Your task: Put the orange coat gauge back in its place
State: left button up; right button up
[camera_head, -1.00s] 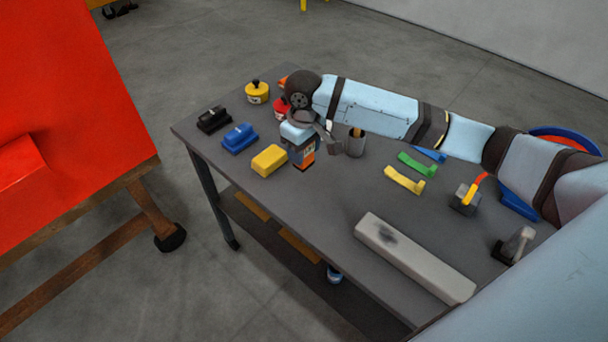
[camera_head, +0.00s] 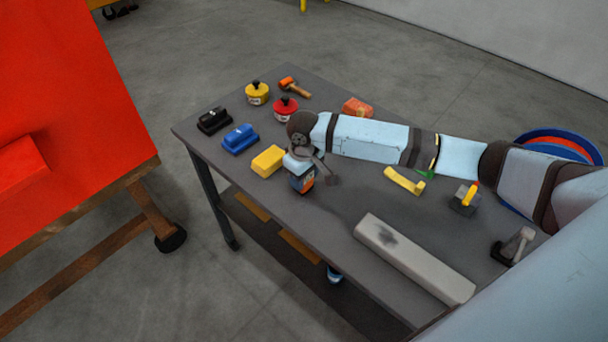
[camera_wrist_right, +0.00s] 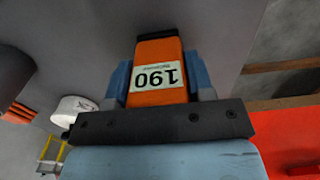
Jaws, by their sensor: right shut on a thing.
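The orange coat gauge (camera_wrist_right: 157,52) is between the fingers of my right gripper (camera_wrist_right: 158,85) in the right wrist view, with its "190" label facing the camera. In the head view my right gripper (camera_head: 300,170) is shut on the gauge (camera_head: 307,186) over the table, just right of the yellow block. The gauge is partly hidden by the fingers. I cannot tell whether its base touches the tabletop. My left gripper is not in view.
On the grey table (camera_head: 330,235) are a yellow block (camera_head: 268,160), a blue block (camera_head: 240,139), a black block (camera_head: 214,121), yellow (camera_head: 257,94) and red (camera_head: 285,108) tins, a hammer (camera_head: 295,87) and a long pale block (camera_head: 413,258). Bare tabletop lies in front of the gauge.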

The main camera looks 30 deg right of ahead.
jog(key=o, duration=1.1)
jog(key=shift+f, duration=0.1)
notch_tip(320, 180, up, 12)
jog(key=shift+r+b, duration=0.2)
jog(key=shift+b, duration=0.1)
